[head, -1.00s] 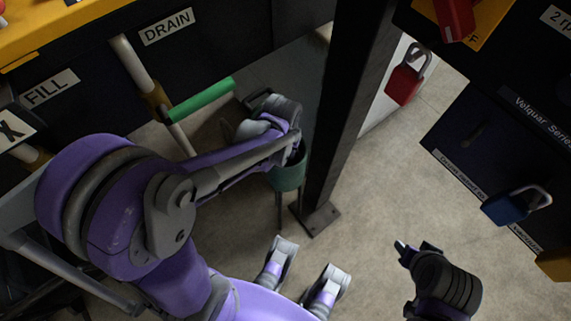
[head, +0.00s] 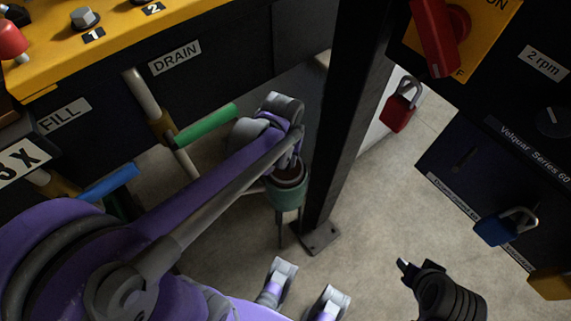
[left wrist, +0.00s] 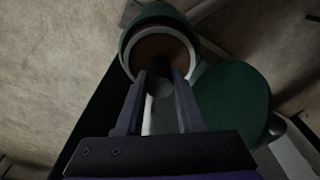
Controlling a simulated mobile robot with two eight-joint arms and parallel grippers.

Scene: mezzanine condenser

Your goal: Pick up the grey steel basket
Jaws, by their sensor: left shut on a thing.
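A light grey rim around a brown inside (left wrist: 150,45), which looks like the grey steel basket, sits at the mouth of a green vessel in the left wrist view. In the head view the grey-rimmed brown mouth (head: 287,174) shows at the top of the green vessel (head: 286,196), beside the black post. My left gripper (left wrist: 160,80) is shut on a dark upright stem with a grey round end, in front of this mouth. Whether the basket is clear of the vessel I cannot tell. My right gripper (head: 405,266) is at the lower right, its fingers barely visible.
A black post (head: 345,120) stands close right of the vessel. Green (head: 205,125) and blue (head: 110,183) valve handles are at the left, under the yellow-topped panel. A red padlock (head: 398,112) and a blue padlock (head: 505,228) hang at the right. A green round shape (left wrist: 235,105) is right of my left fingers.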

